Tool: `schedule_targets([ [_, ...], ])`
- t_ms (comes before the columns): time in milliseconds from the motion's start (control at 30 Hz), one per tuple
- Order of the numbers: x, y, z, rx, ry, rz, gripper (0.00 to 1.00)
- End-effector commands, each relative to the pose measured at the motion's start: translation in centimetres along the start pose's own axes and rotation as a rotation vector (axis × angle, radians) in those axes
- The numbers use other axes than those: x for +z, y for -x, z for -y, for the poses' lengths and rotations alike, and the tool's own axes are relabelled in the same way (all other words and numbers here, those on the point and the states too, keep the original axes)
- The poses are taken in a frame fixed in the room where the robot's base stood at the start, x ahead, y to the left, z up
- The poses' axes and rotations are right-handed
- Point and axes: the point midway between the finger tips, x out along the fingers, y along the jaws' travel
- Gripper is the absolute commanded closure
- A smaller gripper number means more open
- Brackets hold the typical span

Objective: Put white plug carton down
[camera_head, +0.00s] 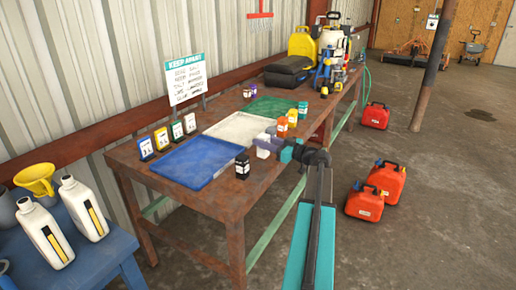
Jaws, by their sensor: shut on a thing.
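My gripper (268,145) reaches in from the right over the front edge of the rusty workbench (215,200). It is shut on a small white carton (262,153), which is partly covered by the fingers. The carton is close to the right corner of the white tray (238,126), just right of the blue tray (193,161). I cannot tell whether it touches the bench.
A black carton (242,166) stands at the blue tray's right corner. Orange (282,127) and yellow (292,117) cartons stand beyond my gripper. A green tray (272,108) lies farther back. Label cards (162,139) line the rear edge. Red fuel cans (365,202) stand on the floor.

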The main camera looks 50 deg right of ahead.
Motion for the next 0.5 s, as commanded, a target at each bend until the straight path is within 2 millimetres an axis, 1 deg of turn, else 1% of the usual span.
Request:
schedule_targets([
  [200, 0.0, -2.3, 0.9, -0.003, 0.0, -0.001, 0.92],
  [500, 3.0, -2.1, 0.8, 0.001, 0.001, 0.0, 0.92],
])
